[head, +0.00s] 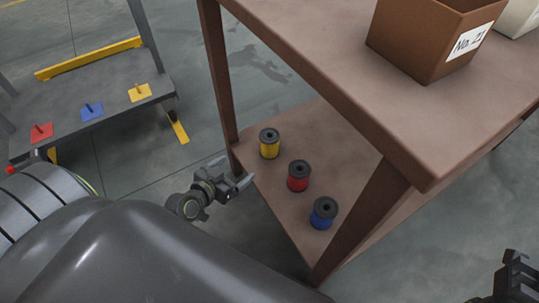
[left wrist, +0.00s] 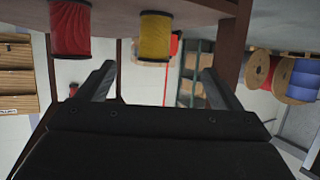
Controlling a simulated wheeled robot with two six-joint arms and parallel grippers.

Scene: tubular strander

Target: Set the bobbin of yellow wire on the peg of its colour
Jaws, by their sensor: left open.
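The yellow bobbin (head: 269,144) stands upright on the lower shelf of the brown table, nearest the table's left leg. In the left wrist view the yellow bobbin (left wrist: 155,37) shows ahead, between the fingers and above them in the picture. My left gripper (head: 243,180) is open and empty at the shelf's left edge, short of the bobbin and not touching it. The yellow peg (head: 140,92) stands on a yellow plate on the grey platform at upper left, bare. My right gripper (head: 515,278) shows only in part at the lower right corner.
A red bobbin (head: 299,176) and a blue bobbin (head: 323,212) stand beside the yellow one on the shelf (head: 290,222). Table legs (head: 217,75) and the tabletop (head: 310,45) frame the shelf. Red (head: 41,132) and blue (head: 88,111) pegs share the platform. A brown box (head: 420,45) sits above.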

